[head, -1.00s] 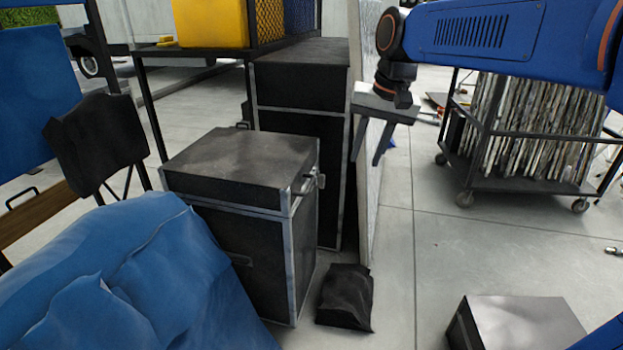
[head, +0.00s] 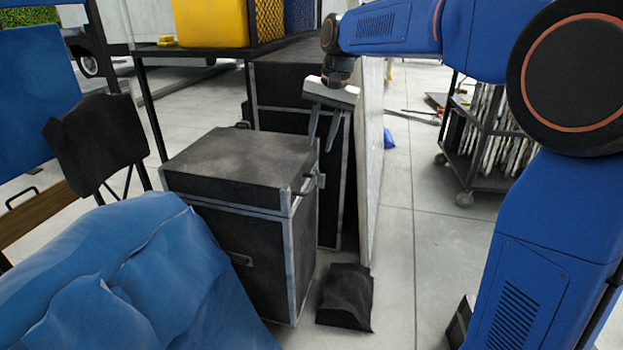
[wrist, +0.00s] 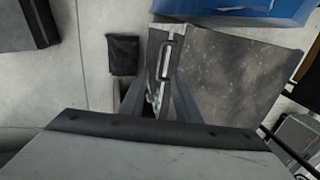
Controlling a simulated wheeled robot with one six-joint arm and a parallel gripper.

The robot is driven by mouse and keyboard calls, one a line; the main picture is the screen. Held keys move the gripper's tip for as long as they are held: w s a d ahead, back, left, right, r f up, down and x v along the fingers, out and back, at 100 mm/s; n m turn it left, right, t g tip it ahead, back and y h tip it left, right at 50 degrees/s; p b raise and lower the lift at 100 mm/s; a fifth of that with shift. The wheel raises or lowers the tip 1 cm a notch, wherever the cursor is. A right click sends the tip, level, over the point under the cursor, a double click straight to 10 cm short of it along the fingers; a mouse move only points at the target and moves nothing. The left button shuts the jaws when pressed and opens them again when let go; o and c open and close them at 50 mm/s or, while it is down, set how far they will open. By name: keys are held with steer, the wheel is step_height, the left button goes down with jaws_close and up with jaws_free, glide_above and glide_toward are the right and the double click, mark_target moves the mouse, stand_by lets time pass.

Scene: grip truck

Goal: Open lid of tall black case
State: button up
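A black case (head: 245,255) with grey metal edging stands upright on the floor, its lid (head: 235,158) shut. A small handle (head: 312,173) juts from the lid's right side. In the wrist view the lid top (wrist: 225,65) fills the upper right, with the handle (wrist: 165,60) along its left edge. My gripper (head: 322,147) points down, open and empty, its fingertips near the handle. In the wrist view the handle lies just ahead of the gap between the fingers (wrist: 155,95). I cannot tell whether they touch it.
A taller black case (head: 285,85) stands behind, beside a pale upright panel (head: 370,160). A black bag (head: 345,297) lies on the floor to the right. A blue cover (head: 120,275) bulks at front left.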

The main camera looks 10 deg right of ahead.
mark_target(310, 185)
steer(key=f, duration=0.4)
steer(key=a+f, duration=0.1)
steer(key=f, duration=0.3)
steer(key=w+a+f, duration=0.1)
steer(key=f, duration=0.4)
steer(key=shift+a, duration=0.15)
jaws_close()
